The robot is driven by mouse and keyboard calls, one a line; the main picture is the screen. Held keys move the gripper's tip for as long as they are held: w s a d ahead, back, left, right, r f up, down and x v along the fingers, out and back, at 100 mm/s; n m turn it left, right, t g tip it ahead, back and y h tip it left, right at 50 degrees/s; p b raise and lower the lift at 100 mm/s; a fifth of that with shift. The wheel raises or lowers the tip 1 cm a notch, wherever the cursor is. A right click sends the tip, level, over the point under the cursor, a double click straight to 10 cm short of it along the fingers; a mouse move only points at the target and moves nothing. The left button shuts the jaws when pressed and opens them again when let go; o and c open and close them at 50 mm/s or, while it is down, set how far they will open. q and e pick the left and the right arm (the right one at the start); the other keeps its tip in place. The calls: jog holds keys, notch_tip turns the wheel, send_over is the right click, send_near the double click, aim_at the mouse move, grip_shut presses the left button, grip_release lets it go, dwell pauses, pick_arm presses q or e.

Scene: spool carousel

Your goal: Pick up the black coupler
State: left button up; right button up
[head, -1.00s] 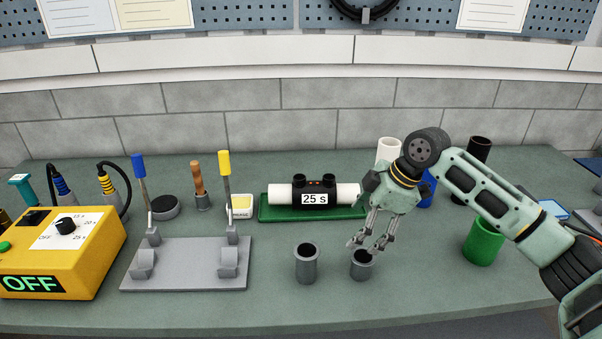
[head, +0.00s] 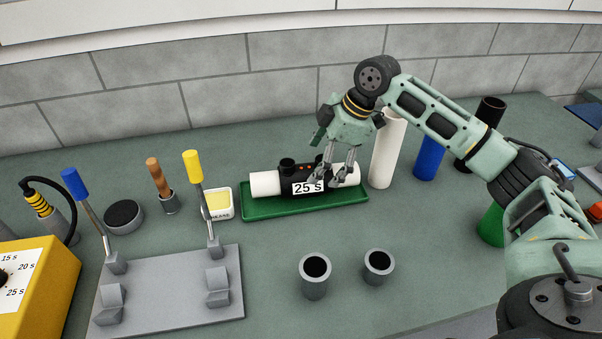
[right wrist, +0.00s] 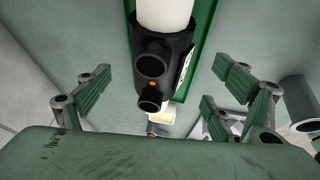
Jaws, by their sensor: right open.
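The black coupler (head: 291,181) with a "25 s" label sits around a white pipe (head: 264,184) on the green tray (head: 290,208) in the head view. In the right wrist view the coupler (right wrist: 160,66) shows from above with two round ports and an orange dot. My right gripper (head: 334,181) is open above the right end of the coupler and pipe. In the right wrist view its fingers (right wrist: 168,95) are spread on either side of the coupler. I cannot tell whether they touch it. My left gripper is not in view.
A white cylinder (head: 386,155), a blue cylinder (head: 429,158) and a black cylinder (head: 489,112) stand to the right. Two grey cups (head: 315,282) stand in front. A grey clamp plate (head: 165,300) with upright levers and a yellow control box (head: 35,290) are at left.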

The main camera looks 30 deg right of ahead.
aim_at(312, 167)
jog(key=shift+x, duration=0.95)
jog(key=p+x, duration=0.2)
jog(key=x, duration=0.3)
jog(key=shift+w, duration=0.15)
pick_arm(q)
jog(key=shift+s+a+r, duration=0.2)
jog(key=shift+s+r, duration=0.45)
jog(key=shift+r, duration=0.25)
pick_arm(e)
jog(key=shift+r, duration=0.1)
jog(key=shift+c, duration=0.5)
jog(key=c, duration=1.7)
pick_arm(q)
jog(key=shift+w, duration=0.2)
pick_arm(e)
jog(key=shift+w+r, duration=0.1)
jog(key=shift+c, duration=0.3)
